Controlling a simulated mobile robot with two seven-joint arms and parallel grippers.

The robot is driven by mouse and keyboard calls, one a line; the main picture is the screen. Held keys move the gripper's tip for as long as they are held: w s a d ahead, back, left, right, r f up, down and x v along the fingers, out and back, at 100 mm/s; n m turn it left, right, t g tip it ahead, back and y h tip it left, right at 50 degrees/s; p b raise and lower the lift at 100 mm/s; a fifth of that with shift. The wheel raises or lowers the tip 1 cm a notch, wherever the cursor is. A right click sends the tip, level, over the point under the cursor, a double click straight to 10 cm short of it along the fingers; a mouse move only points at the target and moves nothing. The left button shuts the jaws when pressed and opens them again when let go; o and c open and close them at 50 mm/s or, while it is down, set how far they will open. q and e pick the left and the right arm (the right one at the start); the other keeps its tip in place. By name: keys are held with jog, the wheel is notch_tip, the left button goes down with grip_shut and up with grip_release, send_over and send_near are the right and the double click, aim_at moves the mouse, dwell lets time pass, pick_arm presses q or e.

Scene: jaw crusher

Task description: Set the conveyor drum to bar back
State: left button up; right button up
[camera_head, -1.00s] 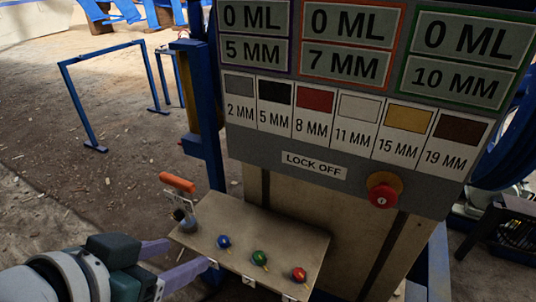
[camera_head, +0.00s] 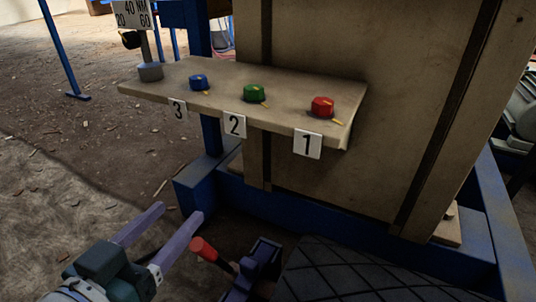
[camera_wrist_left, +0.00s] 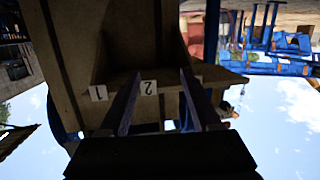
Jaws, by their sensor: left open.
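A black surface with a diamond pattern, like a conveyor belt or lagged drum (camera_head: 345,275), lies at the bottom of the head view, cut off by the frame. Left of it is a lever with a red grip (camera_head: 203,249), running down toward a dark blue bracket (camera_head: 262,262). I cannot tell how the lever joins the drum or which setting it is in. My left gripper (camera_head: 180,213) is open and empty, its purple fingers apart, just up and left of the red grip in the picture. Its fingers also show in the left wrist view (camera_wrist_left: 158,73). My right gripper is not in view.
A beige shelf (camera_head: 225,92) carries blue (camera_head: 199,82), green (camera_head: 254,93) and red (camera_head: 322,106) knobs, labelled 3, 2 and 1. A blue frame beam (camera_head: 340,228) runs below it. Open dirt floor (camera_head: 80,160) lies at the left.

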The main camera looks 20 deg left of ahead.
pick_arm(q)
notch_tip(320, 180, down, 14)
jog(key=t+b, duration=0.2)
jog(key=b, duration=1)
jog(key=shift+n, duration=0.3)
jog(key=w+b, duration=0.1)
jog(key=w, duration=0.1)
jog(key=w+a+b, duration=0.1)
jog(key=w, duration=0.2)
jog(key=w+b, duration=0.2)
jog(key=w, duration=0.1)
jog(key=shift+a+f, duration=0.1)
jog(key=shift+a, duration=0.15)
jog(key=shift+w, duration=0.4)
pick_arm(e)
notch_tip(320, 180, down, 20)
pick_arm(q)
jog(key=shift+c, duration=0.2)
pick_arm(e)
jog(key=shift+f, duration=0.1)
pick_arm(q)
grip_shut()
